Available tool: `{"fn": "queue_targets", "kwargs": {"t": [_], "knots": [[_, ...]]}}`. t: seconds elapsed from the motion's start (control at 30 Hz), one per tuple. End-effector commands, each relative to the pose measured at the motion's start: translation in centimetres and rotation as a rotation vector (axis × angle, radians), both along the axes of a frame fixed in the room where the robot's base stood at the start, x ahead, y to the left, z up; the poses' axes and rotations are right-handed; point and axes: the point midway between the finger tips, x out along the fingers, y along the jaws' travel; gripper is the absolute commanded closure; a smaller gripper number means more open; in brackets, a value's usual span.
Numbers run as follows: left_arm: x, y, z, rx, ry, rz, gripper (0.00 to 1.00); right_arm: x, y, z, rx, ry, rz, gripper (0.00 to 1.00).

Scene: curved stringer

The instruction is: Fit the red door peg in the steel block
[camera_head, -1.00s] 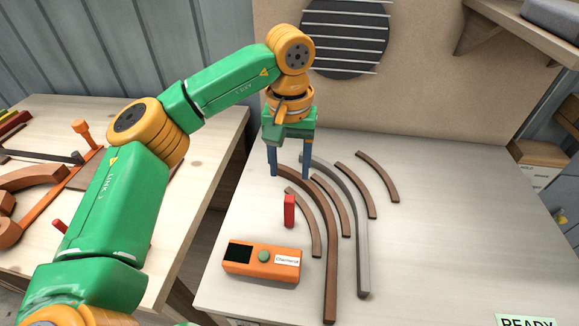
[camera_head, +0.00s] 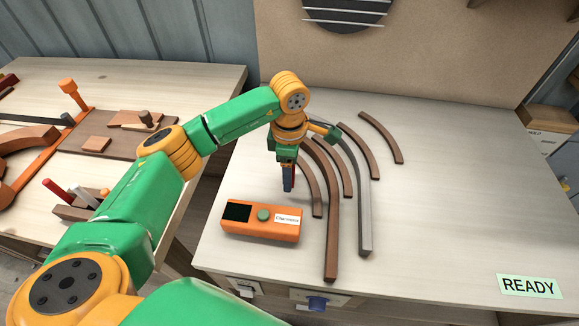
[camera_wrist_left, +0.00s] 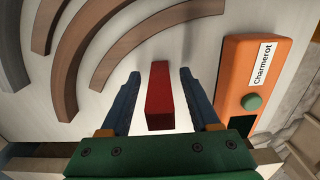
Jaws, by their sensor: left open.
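The red peg (camera_wrist_left: 160,95) stands between the two blue fingers of my left gripper (camera_wrist_left: 159,73) in the left wrist view, with gaps on both sides. In the head view the left gripper (camera_head: 289,185) is down at the table over the peg, and a finger hides most of the peg. The left gripper is open. I cannot clearly identify a steel block; a long grey curved bar (camera_head: 364,205) lies among the brown strips. My right gripper is not in view.
An orange box labelled Charmerot (camera_head: 261,221) sits close to the left gripper. Several brown curved strips (camera_head: 332,240) lie to its right. A READY card (camera_head: 529,286) is at front right. The left bench (camera_head: 206,82) holds tools and wooden pieces.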

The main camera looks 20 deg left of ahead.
Motion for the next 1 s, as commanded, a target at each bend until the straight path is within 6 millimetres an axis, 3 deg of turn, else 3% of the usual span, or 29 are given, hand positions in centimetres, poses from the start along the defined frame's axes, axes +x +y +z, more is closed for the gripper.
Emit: {"fn": "queue_targets", "kwargs": {"t": [0.2,0.43,0.83,1.0], "knots": [[0.0,0.0,-0.2,0.000,0.000,-0.001,0.40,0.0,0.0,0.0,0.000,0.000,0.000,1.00],[0.0,0.0,-0.2,0.000,0.000,-0.002,1.00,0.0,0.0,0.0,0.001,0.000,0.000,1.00],[0.1,0.0,0.2,0.000,-0.002,-0.002,1.00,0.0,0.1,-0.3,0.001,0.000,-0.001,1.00],[0.1,0.0,2.8,0.000,-0.007,-0.003,1.00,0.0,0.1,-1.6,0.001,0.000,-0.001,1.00]]}}
